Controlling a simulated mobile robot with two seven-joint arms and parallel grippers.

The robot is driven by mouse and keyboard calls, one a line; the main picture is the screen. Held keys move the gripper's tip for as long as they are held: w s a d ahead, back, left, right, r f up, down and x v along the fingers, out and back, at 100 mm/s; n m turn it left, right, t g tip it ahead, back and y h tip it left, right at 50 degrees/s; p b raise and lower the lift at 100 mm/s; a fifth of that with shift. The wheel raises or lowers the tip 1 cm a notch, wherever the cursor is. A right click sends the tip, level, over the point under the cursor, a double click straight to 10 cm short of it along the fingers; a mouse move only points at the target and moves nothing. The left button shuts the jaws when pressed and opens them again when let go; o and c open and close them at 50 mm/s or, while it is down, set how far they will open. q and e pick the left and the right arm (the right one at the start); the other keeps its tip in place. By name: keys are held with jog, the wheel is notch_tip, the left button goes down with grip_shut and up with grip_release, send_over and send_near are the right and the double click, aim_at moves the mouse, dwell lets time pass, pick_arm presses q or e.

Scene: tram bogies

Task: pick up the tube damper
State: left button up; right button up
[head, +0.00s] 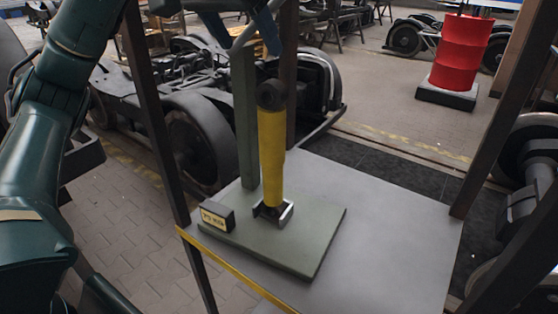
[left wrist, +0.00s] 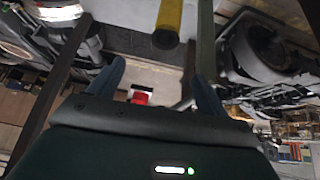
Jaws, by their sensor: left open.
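The tube damper (head: 271,150) is a yellow cylinder with a dark eye at its top. It stands upright in a small metal bracket (head: 272,211) on a green base plate (head: 300,250), in front of a green post (head: 246,120). My left gripper (head: 246,40) is at the top edge of the head view, above the damper and apart from it. Its two blue fingers are open and empty. In the left wrist view, part of the yellow damper (left wrist: 168,22) shows at the top, beyond the open fingers (left wrist: 158,72). My right gripper is not in view.
The plate lies on a grey table (head: 400,215) with a yellow front edge and dark uprights (head: 150,110) at its corners. A small labelled block (head: 216,216) sits at the plate's left corner. A wheeled bogie (head: 200,130) stands behind, and a red barrel (head: 461,52) farther back.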

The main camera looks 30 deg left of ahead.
aim_at(269, 82)
pick_arm(q)
jog(key=x, duration=0.2)
jog(key=b+x, duration=0.1)
jog(key=x, duration=0.1)
jog(key=a+x, duration=0.1)
jog(key=x, duration=0.1)
jog(key=shift+w+f, duration=0.15)
jog(key=shift+x, duration=3)
jog(key=shift+d, duration=0.15)
jog(key=shift+c, duration=0.4)
grip_shut()
jog(key=shift+w+r, duration=0.1)
jog(key=shift+r, duration=0.1)
